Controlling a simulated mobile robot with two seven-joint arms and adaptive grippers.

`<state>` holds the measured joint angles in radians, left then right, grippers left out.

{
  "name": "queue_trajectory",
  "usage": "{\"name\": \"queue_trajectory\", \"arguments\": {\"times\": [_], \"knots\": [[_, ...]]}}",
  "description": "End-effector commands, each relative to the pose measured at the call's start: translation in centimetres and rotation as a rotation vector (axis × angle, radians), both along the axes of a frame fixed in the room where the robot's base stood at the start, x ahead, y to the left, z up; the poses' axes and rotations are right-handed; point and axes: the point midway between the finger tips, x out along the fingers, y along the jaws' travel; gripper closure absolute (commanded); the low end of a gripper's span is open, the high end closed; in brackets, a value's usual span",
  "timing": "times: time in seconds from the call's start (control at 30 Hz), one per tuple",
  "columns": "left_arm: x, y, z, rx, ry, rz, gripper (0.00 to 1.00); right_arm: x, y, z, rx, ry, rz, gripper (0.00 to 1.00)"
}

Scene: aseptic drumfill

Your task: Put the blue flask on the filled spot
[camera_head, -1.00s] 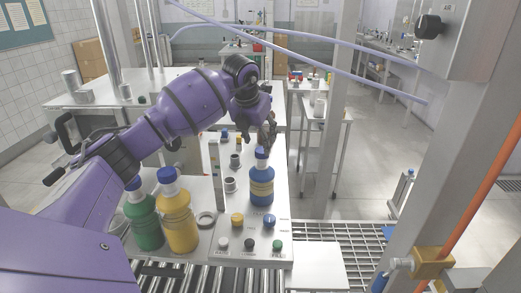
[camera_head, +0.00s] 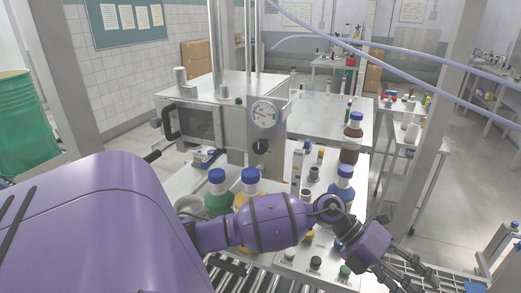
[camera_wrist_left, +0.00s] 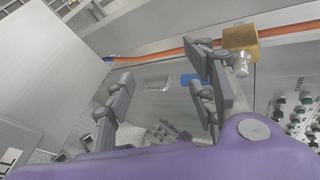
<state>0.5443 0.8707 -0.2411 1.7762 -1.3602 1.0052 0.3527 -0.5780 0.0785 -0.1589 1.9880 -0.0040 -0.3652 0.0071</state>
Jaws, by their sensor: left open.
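The blue flask (camera_head: 342,187) with a blue cap stands upright on the white bench top, partly hidden behind my left arm. My left gripper (camera_head: 408,277) is at the lower right of the head view, to the right of and nearer than the blue flask, and apart from it. In the left wrist view the left gripper (camera_wrist_left: 163,82) has its fingers wide apart with nothing between them. I cannot make out which place is the filled spot. My right gripper does not show.
A green flask (camera_head: 217,199) and a yellow flask (camera_head: 250,184) stand behind my left arm. A brown flask (camera_head: 352,138) stands farther back. Push buttons (camera_head: 316,263) sit at the bench front. A brass-coloured block (camera_wrist_left: 240,39) and orange pipe (camera_wrist_left: 285,30) show in the wrist view.

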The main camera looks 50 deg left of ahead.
Motion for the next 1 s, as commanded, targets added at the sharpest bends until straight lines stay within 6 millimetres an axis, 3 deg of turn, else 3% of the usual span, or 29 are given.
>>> {"name": "queue_trajectory", "arguments": {"times": [0.03, 0.07, 0.17, 0.27, 0.37, 0.4, 0.53, 0.6, 0.7, 0.83, 1.0], "knots": [[-2.4, -2.5, -0.3, -0.178, 0.05, 0.054, 0.49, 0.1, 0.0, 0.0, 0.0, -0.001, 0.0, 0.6], [-3.3, -3.5, 0.0, -0.28, 0.076, 0.101, 0.49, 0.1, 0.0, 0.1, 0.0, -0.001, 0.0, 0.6], [-5.1, -4.1, 0.3, -0.591, 0.191, 0.321, 0.49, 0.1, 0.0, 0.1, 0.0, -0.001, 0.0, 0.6], [-6.1, -1.3, -2.4, -0.834, 0.348, 0.631, 0.49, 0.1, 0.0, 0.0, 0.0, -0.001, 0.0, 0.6], [-8.6, 3.2, -8.3, -1.001, 0.536, 1.0, 0.49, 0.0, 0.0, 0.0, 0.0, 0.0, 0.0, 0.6], [-10.5, 5.0, -11.3, -1.049, 0.62, 1.157, 0.49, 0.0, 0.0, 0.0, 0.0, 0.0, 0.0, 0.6], [-18.5, 8.8, -20.1, -1.117, 0.879, 1.592, 0.49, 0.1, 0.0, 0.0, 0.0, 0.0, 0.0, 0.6], [-22.9, 9.5, -23.4, -1.122, 0.998, 1.766, 0.49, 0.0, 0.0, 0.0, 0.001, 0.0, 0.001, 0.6], [-28.1, 9.5, -26.5, -1.115, 1.135, 1.942, 0.49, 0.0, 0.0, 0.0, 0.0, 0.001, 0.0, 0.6], [-32.0, 9.2, -28.4, -1.101, 1.238, 2.059, 0.49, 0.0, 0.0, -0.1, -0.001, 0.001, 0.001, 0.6], [-33.0, 9.0, -28.9, -1.096, 1.267, 2.088, 0.49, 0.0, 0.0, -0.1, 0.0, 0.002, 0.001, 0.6]]}}
